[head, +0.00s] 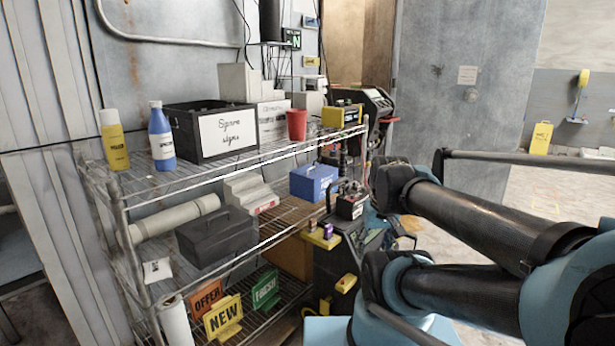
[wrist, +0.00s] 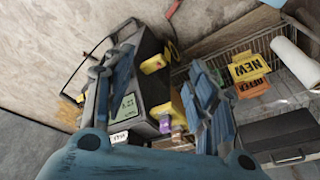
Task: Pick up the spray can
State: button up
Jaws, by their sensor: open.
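The spray can (head: 113,142), yellow with a white cap, stands upright at the left end of the top wire shelf (head: 150,183). I cannot clearly make out the fingers in the head view.
A black box with a paper label (head: 186,130) and a red cup (head: 297,124) stand on the top shelf. A black case (head: 215,240) and signs (head: 222,316) are lower. A dark machine (wrist: 133,85) lies beyond my fingers in the wrist view.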

aim_at(111, 129)
jog(key=u, duration=1.35)
jog(key=k, duration=1)
jog(key=u, duration=0.3)
jog(key=i, duration=1.15)
